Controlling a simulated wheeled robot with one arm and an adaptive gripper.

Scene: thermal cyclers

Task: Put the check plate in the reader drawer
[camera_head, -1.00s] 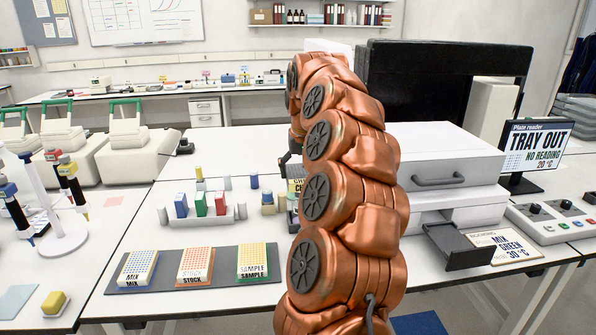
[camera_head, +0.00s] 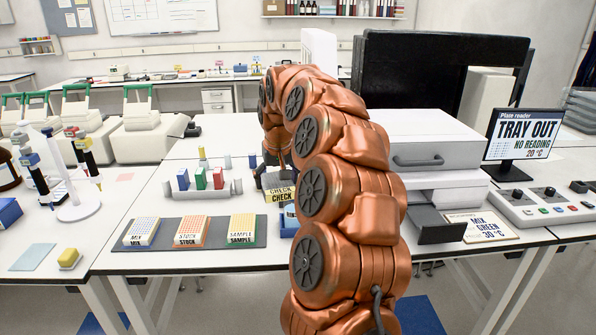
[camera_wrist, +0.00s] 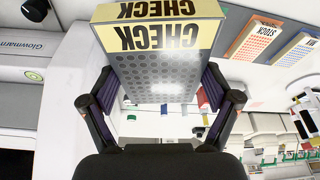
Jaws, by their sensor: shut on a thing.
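The check plate (camera_head: 280,193) is grey with a yellow CHECK label; my arm partly hides it in the head view. In the wrist view the check plate (camera_wrist: 160,65) sits between both fingers of my gripper (camera_wrist: 164,95), its label upside down. My gripper is shut on it. In the head view the fingers are mostly hidden behind the arm and plate. The reader drawer (camera_head: 440,227) is a dark tray sticking out of the front of the white plate reader (camera_head: 428,155), to the right of my arm. The plate is left of the drawer, apart from it.
A dark mat (camera_head: 262,232) holds the MIX (camera_head: 142,233), STOCK (camera_head: 191,231) and SAMPLE (camera_head: 241,229) plates. A blue holder (camera_head: 288,224) shows partly behind my arm. A sign card (camera_head: 482,228) lies right of the drawer. The reader screen (camera_head: 522,135) reads TRAY OUT.

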